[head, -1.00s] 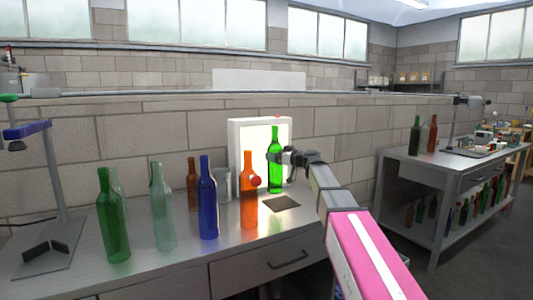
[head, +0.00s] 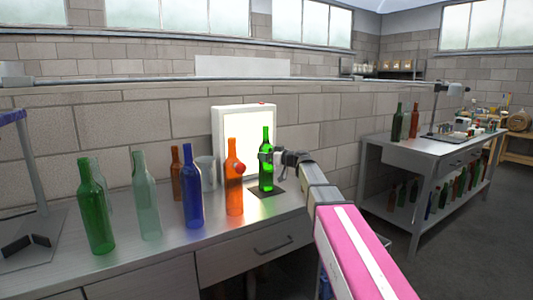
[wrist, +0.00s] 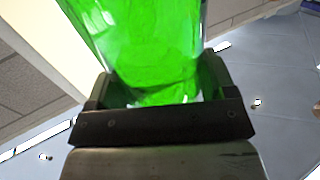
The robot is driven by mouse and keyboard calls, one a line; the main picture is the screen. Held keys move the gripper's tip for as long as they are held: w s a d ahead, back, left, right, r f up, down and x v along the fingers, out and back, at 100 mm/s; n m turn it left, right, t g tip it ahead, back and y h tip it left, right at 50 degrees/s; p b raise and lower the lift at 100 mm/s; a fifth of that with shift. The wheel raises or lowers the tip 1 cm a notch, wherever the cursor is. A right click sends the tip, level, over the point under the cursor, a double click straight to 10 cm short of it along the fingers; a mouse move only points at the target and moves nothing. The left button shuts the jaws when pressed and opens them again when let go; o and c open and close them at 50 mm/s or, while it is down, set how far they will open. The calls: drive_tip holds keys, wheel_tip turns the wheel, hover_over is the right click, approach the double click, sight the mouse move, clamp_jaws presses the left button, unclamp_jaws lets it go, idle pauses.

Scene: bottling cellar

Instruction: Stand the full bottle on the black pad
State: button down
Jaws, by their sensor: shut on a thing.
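My gripper (head: 269,158) is shut on a bright green bottle (head: 267,172), in front of the lit panel. The bottle is upright in the head view. Its base appears over the black pad (head: 280,191); I cannot tell whether it touches. In the wrist view the green bottle (wrist: 150,50) fills the space between the jaws, and its base is hidden.
Close left of the held bottle stands an orange bottle (head: 234,190) with a red stopper-like ball. The lit panel (head: 218,125) stands behind.

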unclamp_jaws()
drive_tip(key=v, duration=1.2)
